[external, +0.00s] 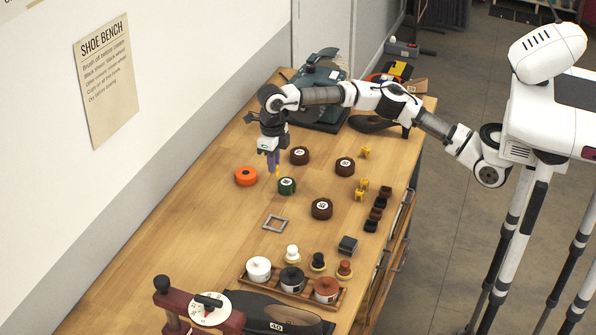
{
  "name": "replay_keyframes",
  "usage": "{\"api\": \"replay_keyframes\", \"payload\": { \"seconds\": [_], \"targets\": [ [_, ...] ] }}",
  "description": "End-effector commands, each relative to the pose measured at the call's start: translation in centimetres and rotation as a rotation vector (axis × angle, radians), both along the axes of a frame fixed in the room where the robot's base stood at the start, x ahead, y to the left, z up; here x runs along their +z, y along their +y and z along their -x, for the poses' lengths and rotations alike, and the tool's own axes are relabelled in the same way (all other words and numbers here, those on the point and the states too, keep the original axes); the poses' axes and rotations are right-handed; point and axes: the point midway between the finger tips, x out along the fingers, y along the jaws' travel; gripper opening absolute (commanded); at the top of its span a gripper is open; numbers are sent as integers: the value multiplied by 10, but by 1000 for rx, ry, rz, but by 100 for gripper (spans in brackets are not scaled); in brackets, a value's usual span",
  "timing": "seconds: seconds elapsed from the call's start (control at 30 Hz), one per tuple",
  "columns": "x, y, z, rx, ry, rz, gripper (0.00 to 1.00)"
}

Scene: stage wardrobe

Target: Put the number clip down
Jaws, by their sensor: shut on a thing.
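My gripper (272,163) points down over the far-left part of the bench. It is shut on a small yellow number clip (277,169), which shows only as a thin yellow strip at the fingertips. The clip is just behind and left of a green-topped round tin (287,186). I cannot tell whether the clip touches the bench. Other yellow clips lie to the right: one yellow clip (365,152) further back and a group of yellow clips (363,184) nearer.
An orange round tin (246,176) is left of my gripper. Brown numbered tins, such as the near brown tin (321,209), stand right. A grey square frame (275,224) lies in front. A wooden tray (305,300) holds jars. Bare wood (190,235) lies at front left.

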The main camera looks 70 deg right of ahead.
Motion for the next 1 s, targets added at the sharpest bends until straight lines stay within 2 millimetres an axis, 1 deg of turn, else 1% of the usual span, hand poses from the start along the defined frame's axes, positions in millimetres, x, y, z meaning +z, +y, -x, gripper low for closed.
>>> {"api": "replay_keyframes", "payload": {
  "seconds": [0.03,0.1,0.2,0.3,0.57,0.7,0.8,1.0],
  "targets": [
    [-14,-1,1,2,5,1,0],
    [-32,-1,1,1,5,0,0],
    [-55,0,1,1,4,0,0],
    [-71,0,1,0,3,-1,0],
    [-92,0,1,0,2,-1,0],
    [-112,0,1,0,4,0,0],
    [-124,0,1,0,2,-1,0],
    [-125,0,1,0,0,-1,0]
  ]
}}
